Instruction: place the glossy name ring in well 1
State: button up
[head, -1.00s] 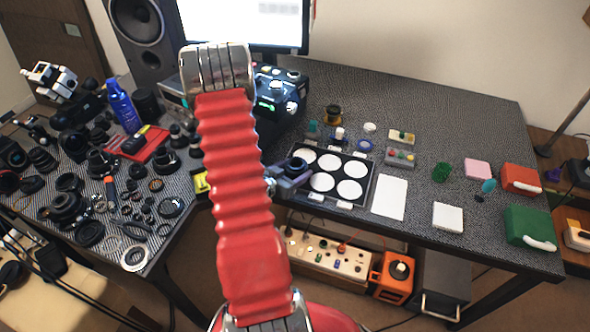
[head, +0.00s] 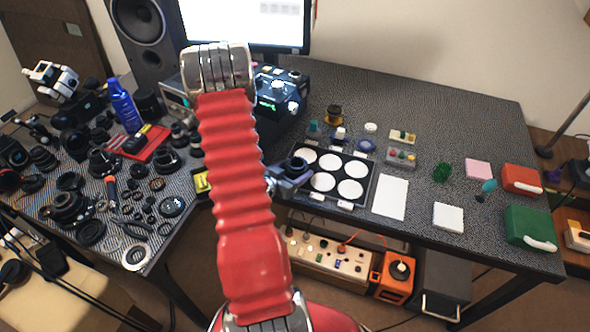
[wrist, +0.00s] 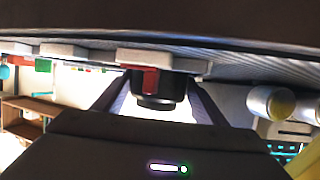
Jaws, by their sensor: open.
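The well tray (head: 372,186) is a black tray with white round wells on the right-hand table. My gripper (head: 296,170) is at the tray's left edge, partly hidden behind my red arm, and covers part of that side. In the wrist view my open fingers (wrist: 157,104) stand apart on either side of a dark round part (wrist: 158,101) with a red patch above it. I cannot tell whether it touches them. I cannot identify the glossy name ring for certain; several dark rings lie on the left table. Well numbers are too small to read.
A pale ring (head: 136,256) lies at the left table's front corner. A white pad (head: 391,197) lies right of the tray. Small jars and a grey box with coloured knobs (head: 401,156) stand behind it. A green case (head: 530,227) is at the far right.

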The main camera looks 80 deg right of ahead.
jog(key=shift+s+a+f, duration=0.15)
jog(key=shift+s+f, duration=0.1)
jog(key=shift+f, duration=0.1)
jog(key=shift+r, duration=0.1)
jog(key=shift+w+a+r, duration=0.1)
jog(key=shift+a+r, duration=0.05)
jog(key=shift+r, duration=0.05)
jog(key=v, duration=1.1)
jog(key=shift+w+a+r, duration=0.15)
jog(key=shift+w+r, duration=0.1)
jog(key=shift+r, duration=0.1)
